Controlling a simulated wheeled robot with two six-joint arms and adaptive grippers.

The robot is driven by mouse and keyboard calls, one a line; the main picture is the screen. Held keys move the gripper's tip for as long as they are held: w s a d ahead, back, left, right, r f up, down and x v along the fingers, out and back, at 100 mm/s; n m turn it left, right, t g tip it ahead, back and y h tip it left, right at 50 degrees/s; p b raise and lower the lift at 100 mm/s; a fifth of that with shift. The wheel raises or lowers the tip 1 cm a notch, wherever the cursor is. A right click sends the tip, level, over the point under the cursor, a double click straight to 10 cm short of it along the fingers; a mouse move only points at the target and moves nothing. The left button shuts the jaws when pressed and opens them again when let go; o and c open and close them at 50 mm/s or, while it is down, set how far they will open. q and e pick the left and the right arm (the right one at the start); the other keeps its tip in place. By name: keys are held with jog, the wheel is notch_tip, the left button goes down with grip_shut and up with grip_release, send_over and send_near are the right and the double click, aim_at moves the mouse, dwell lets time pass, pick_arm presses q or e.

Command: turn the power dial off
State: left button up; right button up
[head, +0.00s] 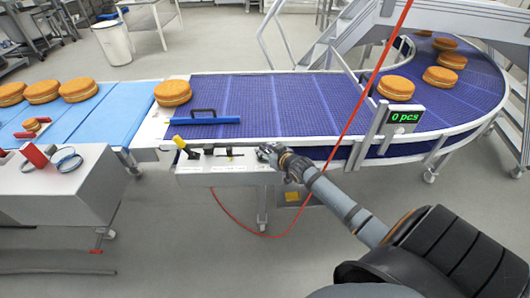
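A white control box (215,164) is fixed to the front edge of the blue conveyor. On its top are a yellow-tipped lever (180,143), a dark control (193,154) and another small black control (231,152). Labels on it are too small to read, so I cannot tell for sure which control is the power dial. My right gripper (264,153) is at the right end of the box, over or against its top. It covers what is there, and its fingers are too small to tell open from shut. My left gripper is not in view.
Filled rounds sit on the conveyor, one (173,93) near its left end. A blue bar with a black handle (207,117) lies across the belt. A display (404,117) reads "0 pcs". A red cable (350,120) hangs close to my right arm.

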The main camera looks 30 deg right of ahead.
jog(key=shift+w+f, duration=0.1)
jog(key=shift+w, duration=0.15)
jog(key=shift+c, duration=0.3)
grip_shut()
